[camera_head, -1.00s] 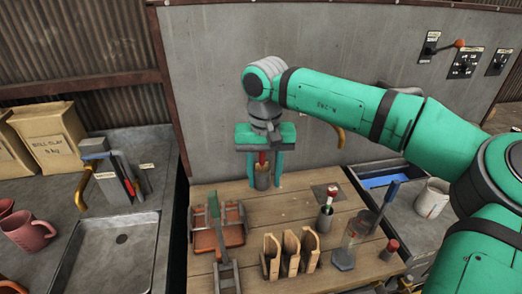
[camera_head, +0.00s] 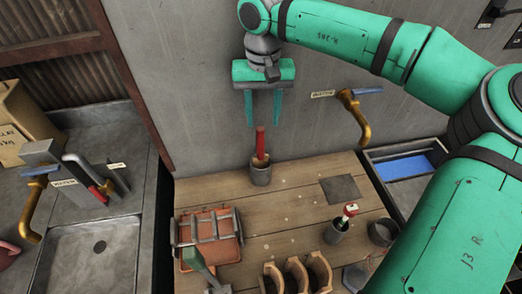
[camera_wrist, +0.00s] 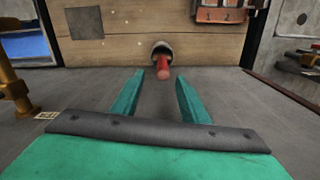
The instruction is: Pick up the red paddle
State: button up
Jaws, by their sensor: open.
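The red paddle (camera_head: 260,142) stands nearly upright in a grey cup (camera_head: 261,175) at the back edge of the wooden table. Its red upper part sticks out, with a tan part at the rim; its lower end is hidden in the cup. My gripper (camera_head: 263,122) is open and empty, fingers pointing down, with its tips near the top of the paddle in the head view. In the wrist view the paddle (camera_wrist: 163,73) shows end-on beyond and between the two green fingertips (camera_wrist: 160,78), not touching them.
A grey wall stands close behind the cup. A brass tap (camera_head: 356,118) juts out at the right. An orange tray-like thing (camera_head: 210,231), wooden slotted pieces (camera_head: 296,272) and another holder (camera_head: 337,231) with a red-topped item stand nearer on the table. Bare boards surround the cup.

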aim_at(262, 128)
notch_tip(262, 128, down, 5)
jog(key=shift+r, duration=0.2)
jog(key=f, duration=0.4)
jog(key=shift+a+f, duration=0.15)
jog(key=shift+a, duration=0.25)
jog(key=shift+d+f, duration=0.1)
jog(key=shift+f, duration=0.4)
jog(key=shift+c, duration=0.2)
grip_shut()
